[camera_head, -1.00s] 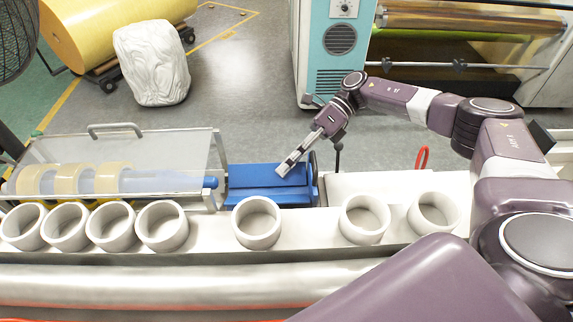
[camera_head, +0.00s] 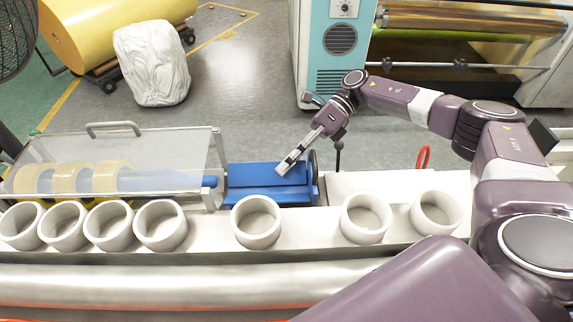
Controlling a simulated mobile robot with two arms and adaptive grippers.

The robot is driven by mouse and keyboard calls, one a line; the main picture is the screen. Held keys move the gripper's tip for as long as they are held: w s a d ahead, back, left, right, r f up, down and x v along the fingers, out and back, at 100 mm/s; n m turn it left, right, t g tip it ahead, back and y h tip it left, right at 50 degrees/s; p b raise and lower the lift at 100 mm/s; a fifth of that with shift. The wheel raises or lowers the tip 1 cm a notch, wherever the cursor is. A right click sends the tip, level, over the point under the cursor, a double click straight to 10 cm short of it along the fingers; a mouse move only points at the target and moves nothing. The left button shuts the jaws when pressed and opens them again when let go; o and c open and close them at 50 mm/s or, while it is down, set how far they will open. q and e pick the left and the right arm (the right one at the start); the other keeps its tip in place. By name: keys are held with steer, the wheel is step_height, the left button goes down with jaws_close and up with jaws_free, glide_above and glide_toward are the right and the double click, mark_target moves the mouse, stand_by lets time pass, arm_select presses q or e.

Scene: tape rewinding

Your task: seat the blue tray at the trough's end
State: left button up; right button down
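The blue tray (camera_head: 262,193) lies at the right end of the clear-covered trough (camera_head: 120,160), just beyond the end of the blue shaft (camera_head: 165,182). Whether the tray touches the trough's end I cannot tell. My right gripper (camera_head: 284,168) reaches down from the upper right, with its fingertips over the tray's upper part. The fingers look close together, but whether they grip the tray is too small to see. My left gripper is not in view.
Several white rings (camera_head: 256,222) stand in a row on the ledge in front. Tan tape rolls (camera_head: 68,178) sit on the shaft under the clear cover. A black lever (camera_head: 338,152) stands right of the tray. A white surface (camera_head: 390,183) lies farther right.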

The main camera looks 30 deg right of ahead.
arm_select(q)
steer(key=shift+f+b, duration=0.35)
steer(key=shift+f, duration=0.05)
arm_select(e)
steer(key=shift+f, duration=0.2)
arm_select(q)
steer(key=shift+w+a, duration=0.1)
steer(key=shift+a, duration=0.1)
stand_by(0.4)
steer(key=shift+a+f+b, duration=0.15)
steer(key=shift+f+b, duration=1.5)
steer(key=shift+b, duration=0.05)
arm_select(e)
steer(key=shift+f, duration=0.9)
stand_by(1.6)
steer(key=c, duration=2.1)
jaws_free()
steer(key=shift+d, duration=0.1)
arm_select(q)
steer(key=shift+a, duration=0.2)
arm_select(e)
steer(key=shift+v, duration=3.9)
